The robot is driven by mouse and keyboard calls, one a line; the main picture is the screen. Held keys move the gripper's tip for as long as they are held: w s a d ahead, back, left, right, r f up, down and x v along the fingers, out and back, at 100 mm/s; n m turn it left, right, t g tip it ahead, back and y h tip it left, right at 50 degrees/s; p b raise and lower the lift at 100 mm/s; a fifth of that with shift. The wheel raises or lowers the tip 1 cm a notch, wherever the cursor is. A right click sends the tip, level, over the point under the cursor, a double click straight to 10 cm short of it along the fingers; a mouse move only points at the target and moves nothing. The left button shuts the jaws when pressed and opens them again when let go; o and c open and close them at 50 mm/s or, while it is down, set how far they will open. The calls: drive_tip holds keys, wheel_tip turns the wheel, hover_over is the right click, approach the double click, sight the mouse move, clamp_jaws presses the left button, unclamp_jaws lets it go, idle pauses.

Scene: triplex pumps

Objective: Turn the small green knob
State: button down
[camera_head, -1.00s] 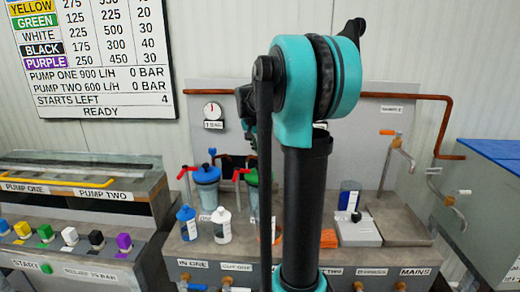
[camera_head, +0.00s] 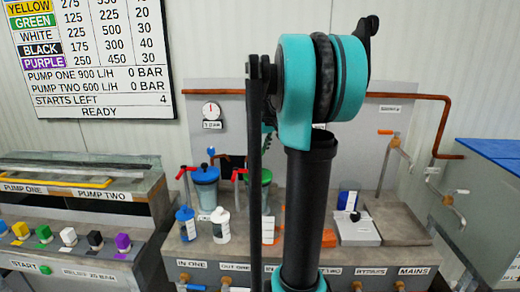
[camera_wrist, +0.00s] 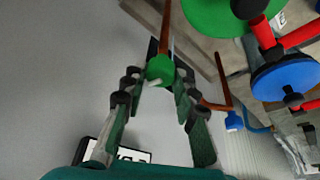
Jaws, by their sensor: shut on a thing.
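A small round green knob (camera_wrist: 160,67) with a pale pointer sits between the fingertips in the wrist view, in front of the grey back panel. My gripper (camera_wrist: 165,77) is shut on it, one finger on each side. In the head view my own arm hides the knob and most of the gripper.
A green-lidded vessel (camera_head: 260,178) and a blue-lidded vessel (camera_head: 205,185) with red-handled valves stand close by on the bench. A copper pipe (camera_wrist: 166,25) runs beside the knob. A gauge (camera_head: 211,110) is on the panel. A console with coloured knobs (camera_head: 69,237) stands at the left.

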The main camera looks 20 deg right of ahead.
drive_tip(key=shift+n+y, duration=0.5)
drive_tip(key=shift+n, duration=0.8)
drive_tip(key=shift+g, duration=0.3)
drive_tip(key=c, duration=1.2)
unclamp_jaws()
drive_tip(key=v, duration=1.2)
drive_tip(key=shift+d, duration=0.15)
drive_tip(key=shift+f, duration=0.1)
drive_tip(key=shift+s, duration=0.1)
